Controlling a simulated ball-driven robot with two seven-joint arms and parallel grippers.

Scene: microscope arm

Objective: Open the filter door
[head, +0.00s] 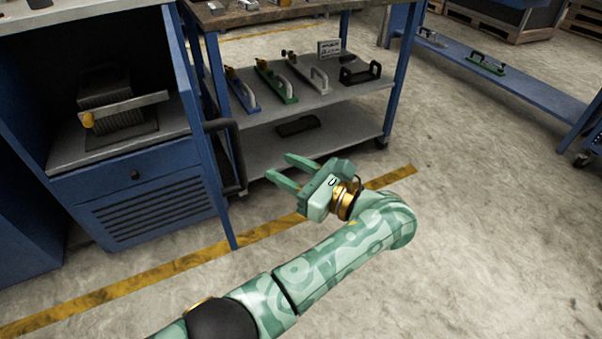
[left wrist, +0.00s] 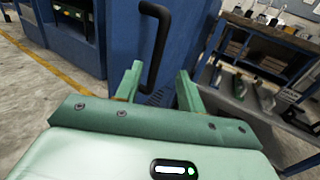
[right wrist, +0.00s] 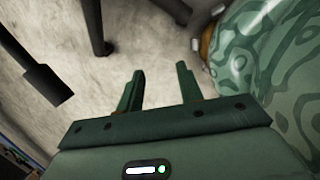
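A blue cabinet door (head: 201,130) stands swung out, seen nearly edge-on in the head view, at the right side of the open cabinet. Its black bar handle (head: 236,150) is on the face towards my left gripper. My left gripper (head: 281,167) is open and empty, to the right of the handle and apart from it. In the left wrist view the handle (left wrist: 156,48) is beyond the open fingers, on the blue panel (left wrist: 127,45). My right gripper (right wrist: 160,75) is open and empty above the floor; it is not in the head view.
The cabinet holds a finned dark unit (head: 105,90) with a yellow-knobbed bar (head: 125,107), above a drawer (head: 135,175). A shelved cart (head: 330,100) with handled tools stands behind the gripper. The floor (head: 480,210) at right is clear.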

